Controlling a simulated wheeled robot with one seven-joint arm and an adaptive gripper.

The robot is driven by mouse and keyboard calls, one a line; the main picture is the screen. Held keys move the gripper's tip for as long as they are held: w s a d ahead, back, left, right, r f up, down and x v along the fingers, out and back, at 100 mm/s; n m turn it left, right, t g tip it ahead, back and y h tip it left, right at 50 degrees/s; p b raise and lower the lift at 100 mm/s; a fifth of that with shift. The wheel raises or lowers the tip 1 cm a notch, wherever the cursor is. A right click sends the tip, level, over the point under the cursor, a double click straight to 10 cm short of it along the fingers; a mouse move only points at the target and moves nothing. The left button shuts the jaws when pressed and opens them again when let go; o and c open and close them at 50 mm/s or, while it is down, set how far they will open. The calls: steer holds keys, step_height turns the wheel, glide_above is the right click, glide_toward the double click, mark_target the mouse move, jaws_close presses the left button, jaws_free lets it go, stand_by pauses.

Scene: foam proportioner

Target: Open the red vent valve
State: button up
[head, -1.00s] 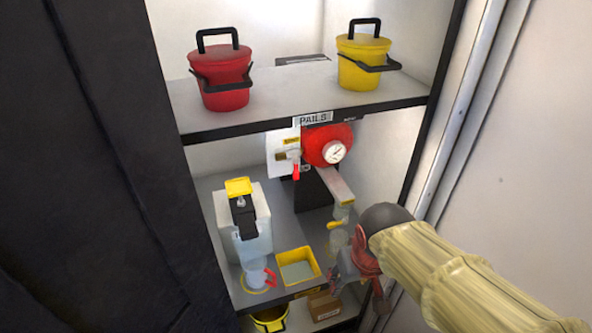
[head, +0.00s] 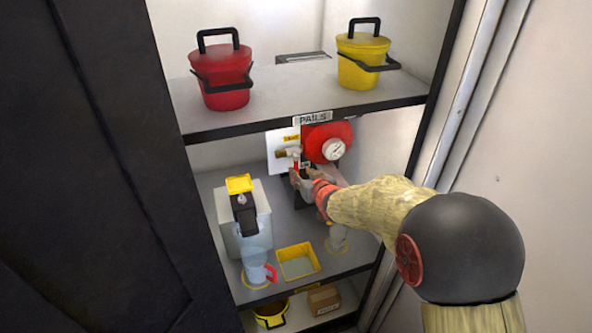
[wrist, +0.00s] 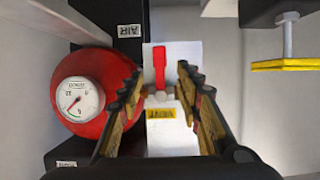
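The red vent valve lever (wrist: 159,62) sits on a white plate (wrist: 187,52) with a yellow label (wrist: 160,113) in the wrist view. It points toward the top of that picture from a light valve body (wrist: 160,97). In the head view the lever (head: 296,163) hangs downward beside the red round tank, partly hidden by my gripper. My gripper (wrist: 160,78) is open, its fingers on either side of the lever and valve body with gaps visible. In the head view my gripper (head: 302,178) is just below and in front of the lever. Contact cannot be told.
A red tank (wrist: 95,100) with a white gauge (wrist: 77,100) is close beside my fingers. The pail shelf (head: 270,95) is above, carrying a red pail (head: 224,85) and a yellow pail (head: 362,60). A white canister (head: 240,215) and a yellow tray (head: 298,262) stand below.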

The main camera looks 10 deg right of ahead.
mark_target(297, 170)
steer(key=b+x, duration=0.1)
steer(key=x, duration=0.6)
steer(key=shift+f+b, duration=0.1)
steer(key=shift+b, duration=0.25)
steer(key=shift+s, duration=0.1)
steer(key=shift+c, duration=0.6)
steer(key=c, duration=0.7)
jaws_close()
